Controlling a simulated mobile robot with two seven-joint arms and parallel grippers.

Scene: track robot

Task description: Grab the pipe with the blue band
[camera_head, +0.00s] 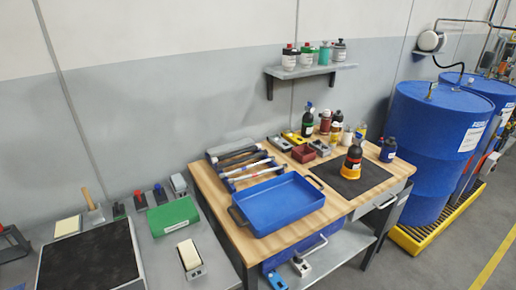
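Several slim pipes lie side by side in a rack (228,184) at the back left of the wooden table, behind the blue tray. The nearer pipes (248,168) look pale, with small coloured marks. Blue shows near the left ends, but at this size I cannot tell which pipe carries the blue band, or whether the blue belongs to the rack. Neither of my grippers is in view, and nothing is seen touching the pipes.
A blue tray (280,203) stands directly in front of the pipes. Bottles and a dark mat (352,178) occupy the table's right side. A grey bench with a green box (173,216) is left. A wall shelf (310,70) holds bottles. Blue drums (425,135) stand right.

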